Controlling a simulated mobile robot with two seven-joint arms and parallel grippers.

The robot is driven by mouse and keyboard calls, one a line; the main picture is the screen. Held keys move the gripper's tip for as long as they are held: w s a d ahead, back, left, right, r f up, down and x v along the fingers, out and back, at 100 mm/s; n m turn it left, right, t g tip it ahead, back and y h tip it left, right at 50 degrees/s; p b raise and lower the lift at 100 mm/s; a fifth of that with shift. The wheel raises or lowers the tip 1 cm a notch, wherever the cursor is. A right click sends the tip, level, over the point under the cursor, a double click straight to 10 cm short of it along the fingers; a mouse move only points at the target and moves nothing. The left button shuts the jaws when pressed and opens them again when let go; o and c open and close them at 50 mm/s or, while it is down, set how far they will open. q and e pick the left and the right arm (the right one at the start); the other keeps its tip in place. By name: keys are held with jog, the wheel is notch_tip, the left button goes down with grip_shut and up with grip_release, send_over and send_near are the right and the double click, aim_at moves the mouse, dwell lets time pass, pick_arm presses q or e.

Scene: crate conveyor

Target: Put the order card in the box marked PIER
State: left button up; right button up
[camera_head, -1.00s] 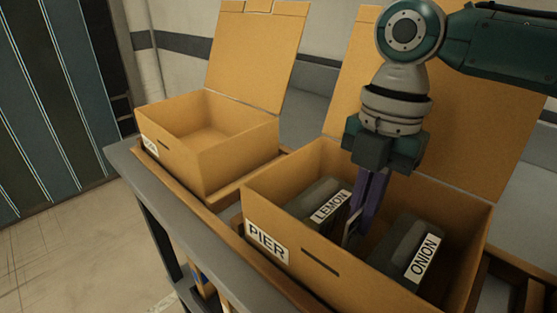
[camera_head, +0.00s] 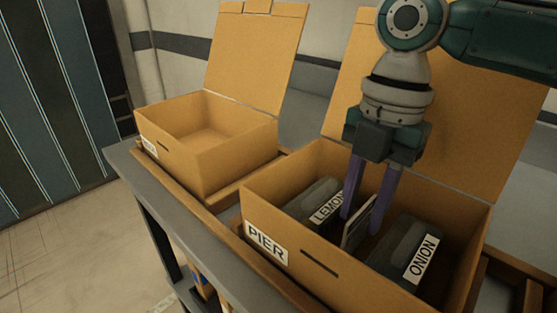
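The open box marked PIER (camera_head: 266,208) stands on the conveyor at the right, its lid up behind it. Inside are a dark package labelled LEMON (camera_head: 318,196) at the left and one labelled ONION (camera_head: 405,250) at the right. A thin dark card with a pale edge (camera_head: 357,226) stands tilted between the two packages; I take it for the order card, its face hard to read. My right gripper (camera_head: 364,212) reaches down into the box from above, its two purple fingers spread apart around the card. My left gripper is not in view.
A second open, empty-looking box (camera_head: 205,150) stands to the left; its label is too small to read. The wooden conveyor edge (camera_head: 192,212) runs along the front. Raised lids (camera_head: 255,60) stand behind both boxes.

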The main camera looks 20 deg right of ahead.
notch_tip(320, 180, up, 11)
jog(key=d+p, duration=0.1)
jog(key=shift+w, duration=0.25)
